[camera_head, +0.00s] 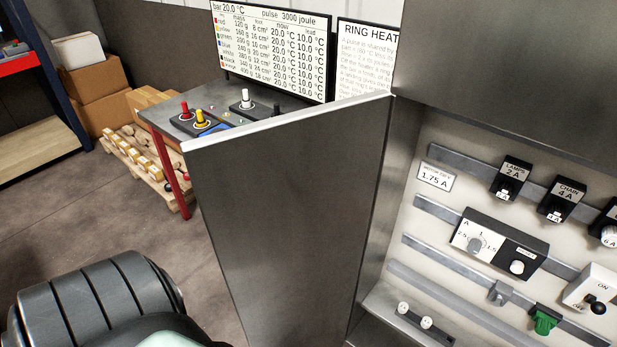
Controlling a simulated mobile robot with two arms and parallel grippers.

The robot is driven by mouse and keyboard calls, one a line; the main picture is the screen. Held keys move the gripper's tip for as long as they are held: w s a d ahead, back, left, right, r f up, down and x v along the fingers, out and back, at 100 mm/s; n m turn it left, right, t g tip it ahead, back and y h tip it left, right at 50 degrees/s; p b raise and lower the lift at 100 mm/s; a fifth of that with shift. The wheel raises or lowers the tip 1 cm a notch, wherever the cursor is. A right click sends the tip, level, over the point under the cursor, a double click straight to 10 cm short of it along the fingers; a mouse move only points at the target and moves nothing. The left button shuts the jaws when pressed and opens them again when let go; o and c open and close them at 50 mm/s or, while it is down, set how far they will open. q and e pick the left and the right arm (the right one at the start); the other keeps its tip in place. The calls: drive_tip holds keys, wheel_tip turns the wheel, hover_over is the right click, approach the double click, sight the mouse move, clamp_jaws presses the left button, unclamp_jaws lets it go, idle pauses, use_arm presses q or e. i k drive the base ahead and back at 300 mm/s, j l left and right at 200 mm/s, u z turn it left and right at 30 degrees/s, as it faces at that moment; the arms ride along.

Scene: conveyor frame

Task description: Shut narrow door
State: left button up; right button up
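The narrow door (285,205) is a dark grey metal panel with a pale top edge. It stands open, swung out to the left from the cabinet (500,75), and its hinge side meets the cabinet's left wall. No handle shows on the face I see. The cabinet's inside is exposed, with breakers and switches on rails. Neither gripper is in view. A dark ribbed rounded part and a pale green surface at the bottom left look like part of my own arm, to the left of the door.
Behind the door stands a table (160,115) with red legs, small devices and a display screen (272,50). A pallet (140,160) with small boxes lies on the floor, near cardboard boxes (95,95). A shelf (40,140) is at the far left. Floor left of the door is clear.

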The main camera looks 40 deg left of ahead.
sight(284, 202)
drive_tip(key=j+z, duration=0.2)
drive_tip(key=j, duration=0.25)
drive_tip(key=j+z, duration=0.25)
drive_tip(key=j, duration=0.15)
drive_tip(key=k+j+z, duration=0.2)
drive_tip(key=j, duration=0.25)
drive_tip(key=j+z, duration=0.25)
drive_tip(key=j, duration=0.2)
drive_tip(key=k+j+z, duration=0.2)
drive_tip(key=j, duration=0.2)
drive_tip(key=k+j+z, duration=0.1)
drive_tip(key=j+z, duration=0.15)
drive_tip(key=j, duration=0.15)
